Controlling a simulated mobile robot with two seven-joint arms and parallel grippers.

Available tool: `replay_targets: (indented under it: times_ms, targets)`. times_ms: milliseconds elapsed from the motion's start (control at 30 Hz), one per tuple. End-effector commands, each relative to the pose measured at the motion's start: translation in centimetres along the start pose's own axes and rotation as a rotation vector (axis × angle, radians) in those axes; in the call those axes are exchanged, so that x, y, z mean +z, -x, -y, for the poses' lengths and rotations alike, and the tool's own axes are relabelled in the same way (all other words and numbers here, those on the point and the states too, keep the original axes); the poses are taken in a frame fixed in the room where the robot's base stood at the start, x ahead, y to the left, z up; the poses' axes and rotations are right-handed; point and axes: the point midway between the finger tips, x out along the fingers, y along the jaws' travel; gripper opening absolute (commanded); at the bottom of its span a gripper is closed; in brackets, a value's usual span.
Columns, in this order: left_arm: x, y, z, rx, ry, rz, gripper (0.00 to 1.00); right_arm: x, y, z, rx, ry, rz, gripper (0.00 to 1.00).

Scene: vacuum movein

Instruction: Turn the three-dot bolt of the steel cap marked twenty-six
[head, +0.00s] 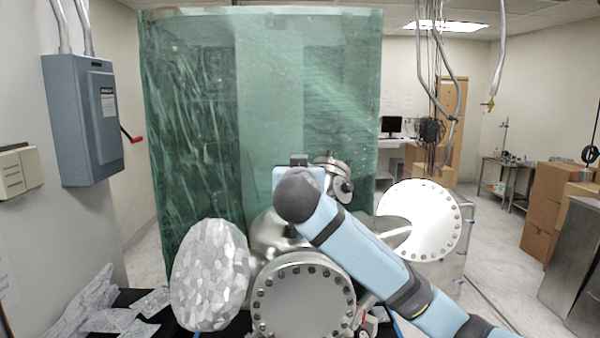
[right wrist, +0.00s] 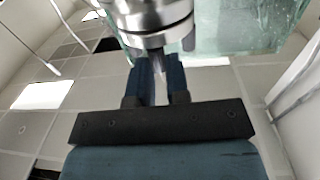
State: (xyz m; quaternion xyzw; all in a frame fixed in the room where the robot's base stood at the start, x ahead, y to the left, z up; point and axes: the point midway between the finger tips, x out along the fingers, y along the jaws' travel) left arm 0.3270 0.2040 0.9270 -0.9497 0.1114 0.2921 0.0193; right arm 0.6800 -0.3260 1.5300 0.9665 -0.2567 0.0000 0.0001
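My right arm comes in from the lower right in the head view and ends at a small steel cap (head: 340,180) on top of the steel vessel (head: 270,238). Its wrist hides most of the hand there. In the right wrist view a round steel cap (right wrist: 150,18) hangs over my right gripper (right wrist: 160,62). A grey bolt-like pin (right wrist: 156,58) reaches down from it between the two fingers, which stand a narrow gap apart. I cannot tell whether they press on it. No dots or number can be read. My left gripper is not in view.
A large bolted flange (head: 303,300) faces front, with another (head: 425,215) to the right. A foil-covered disc (head: 209,275) stands at left. A green plastic curtain (head: 260,90) hangs behind. Cables and pipes (head: 437,70) hang at upper right. Cartons (head: 555,205) stand far right.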

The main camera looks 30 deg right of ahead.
Motion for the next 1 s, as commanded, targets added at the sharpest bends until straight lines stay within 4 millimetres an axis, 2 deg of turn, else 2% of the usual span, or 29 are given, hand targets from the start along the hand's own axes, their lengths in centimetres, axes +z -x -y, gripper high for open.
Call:
replay_targets:
  times_ms: [33,67,467,667,1000]
  targets:
    - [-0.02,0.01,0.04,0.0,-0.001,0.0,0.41,0.0,0.01,0.0,0.0,0.0,0.0,0.04]
    - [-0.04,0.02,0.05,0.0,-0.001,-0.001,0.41,0.0,0.01,0.0,0.0,0.0,0.0,0.0]
    - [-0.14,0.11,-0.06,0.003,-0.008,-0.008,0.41,0.17,0.04,-0.11,-0.051,-0.001,0.001,0.0]
    - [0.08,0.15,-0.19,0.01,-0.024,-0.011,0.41,0.24,0.01,-0.34,-0.17,-0.003,0.001,0.0]
    - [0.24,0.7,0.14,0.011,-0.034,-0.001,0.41,-0.06,-0.21,-0.93,-0.478,-0.001,0.0,0.0]
